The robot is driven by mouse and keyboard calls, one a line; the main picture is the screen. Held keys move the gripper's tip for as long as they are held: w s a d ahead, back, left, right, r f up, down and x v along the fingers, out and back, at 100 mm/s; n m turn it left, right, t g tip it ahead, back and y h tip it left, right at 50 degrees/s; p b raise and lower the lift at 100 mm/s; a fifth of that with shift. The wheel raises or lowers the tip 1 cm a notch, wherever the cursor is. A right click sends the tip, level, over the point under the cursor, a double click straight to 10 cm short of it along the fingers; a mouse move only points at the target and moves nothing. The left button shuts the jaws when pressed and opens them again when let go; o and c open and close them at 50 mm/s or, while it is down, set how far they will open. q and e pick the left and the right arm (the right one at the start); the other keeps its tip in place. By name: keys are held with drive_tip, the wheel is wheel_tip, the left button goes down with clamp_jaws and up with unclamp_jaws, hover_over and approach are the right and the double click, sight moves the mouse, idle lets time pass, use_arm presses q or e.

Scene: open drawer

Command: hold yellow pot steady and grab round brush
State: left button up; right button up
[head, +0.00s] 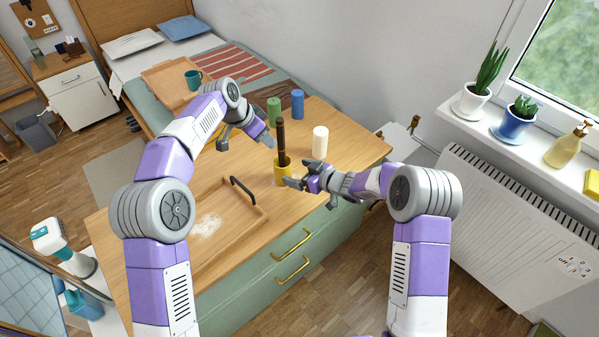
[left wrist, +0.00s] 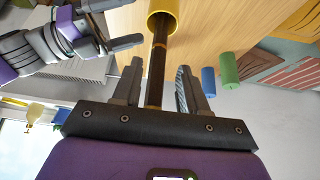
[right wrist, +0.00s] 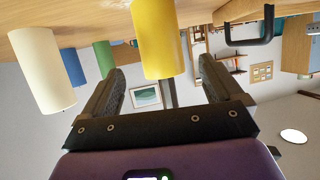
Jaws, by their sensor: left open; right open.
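The yellow pot (head: 283,174) stands upright on the wooden top, with the dark brown brush handle (head: 281,140) rising from it. My left gripper (head: 248,138) is open, just left of the handle in the head view. In the left wrist view the handle (left wrist: 157,65) runs from the pot (left wrist: 162,20) into the gap between its fingers (left wrist: 158,78); touch is not visible. My right gripper (head: 296,172) is open, low at the pot's right side. In the right wrist view the pot (right wrist: 160,42) lines up between its fingers (right wrist: 160,75). The brush head is hidden in the pot.
A cream cylinder (head: 320,142), a green one (head: 274,111) and a blue one (head: 297,103) stand behind and right of the pot. A wooden tray (head: 235,238) with a black handle (head: 243,189) and white powder lies front left. Brass drawer handles (head: 292,270) are on the green front.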

sight(289, 169)
drive_tip(key=x, duration=0.7)
drive_tip(key=shift+w+a+f, duration=0.1)
drive_tip(key=shift+w+a, duration=0.05)
drive_tip(key=shift+a, duration=0.15)
